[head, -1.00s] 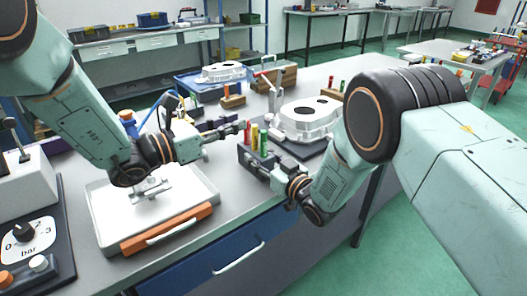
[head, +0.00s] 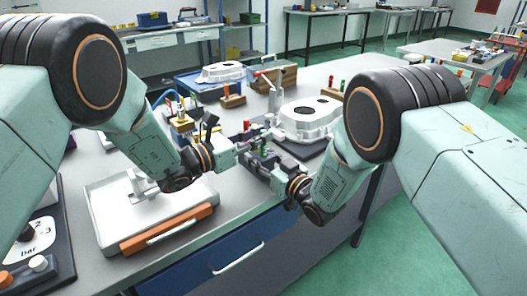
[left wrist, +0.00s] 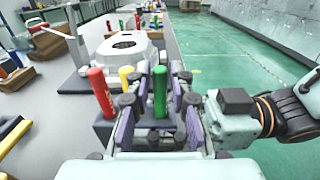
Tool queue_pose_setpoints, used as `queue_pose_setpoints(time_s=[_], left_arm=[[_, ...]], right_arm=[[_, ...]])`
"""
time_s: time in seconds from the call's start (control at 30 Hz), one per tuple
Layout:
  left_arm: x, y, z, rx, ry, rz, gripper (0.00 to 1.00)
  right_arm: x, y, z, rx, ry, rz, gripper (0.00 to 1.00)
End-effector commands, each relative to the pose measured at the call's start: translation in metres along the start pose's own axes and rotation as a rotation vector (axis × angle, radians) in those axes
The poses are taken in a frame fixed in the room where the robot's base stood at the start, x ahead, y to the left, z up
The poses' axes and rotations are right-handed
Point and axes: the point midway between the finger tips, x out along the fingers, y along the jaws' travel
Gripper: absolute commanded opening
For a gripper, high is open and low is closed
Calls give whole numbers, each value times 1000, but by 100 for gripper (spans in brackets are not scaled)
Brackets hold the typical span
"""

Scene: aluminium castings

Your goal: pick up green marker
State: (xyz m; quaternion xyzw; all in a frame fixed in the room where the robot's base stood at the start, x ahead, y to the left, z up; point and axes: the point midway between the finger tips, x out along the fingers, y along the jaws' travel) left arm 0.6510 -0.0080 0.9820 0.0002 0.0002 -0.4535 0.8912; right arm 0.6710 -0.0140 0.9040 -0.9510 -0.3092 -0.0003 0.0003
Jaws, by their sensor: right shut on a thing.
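The green marker (left wrist: 160,92) stands upright in a dark block (left wrist: 104,127), with a red marker (left wrist: 101,92) and a yellow marker (left wrist: 126,78) to its left in the left wrist view. My left gripper (left wrist: 158,100) is open, its fingers on either side of the green marker with gaps visible. In the head view my left gripper (head: 256,141) is at the block, and the green marker (head: 262,153) is partly hidden. My right gripper (head: 268,166) is shut on the dark block from the front right; its contact is partly hidden.
A white casting (head: 308,117) stands just behind the block on the right. A white tray (head: 105,217) with an orange-handled front lies to the left. A wooden block with markers (head: 232,101) stands farther back. The bench edge is close in front.

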Motion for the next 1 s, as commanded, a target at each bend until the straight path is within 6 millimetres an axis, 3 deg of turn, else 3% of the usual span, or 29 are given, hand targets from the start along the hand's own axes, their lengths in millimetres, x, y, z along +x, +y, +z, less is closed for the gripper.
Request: queue_pose_setpoints(time_s=[0.23,0.5,0.77,0.87,1.0], left_arm=[[2,0,0,-1,0,0,21],[2,0,0,0,0,0,0],[2,0,0,0,0,0,0],[2,0,7,2,-2,0,0],[2,0,31,4,-3,0,0]], right_arm=[[0,0,0,0,-1,1,6],[0,0,0,0,-1,1,6],[0,0,0,0,-1,1,6],[0,0,0,0,-1,1,6],[0,0,0,0,-1,1,6]])
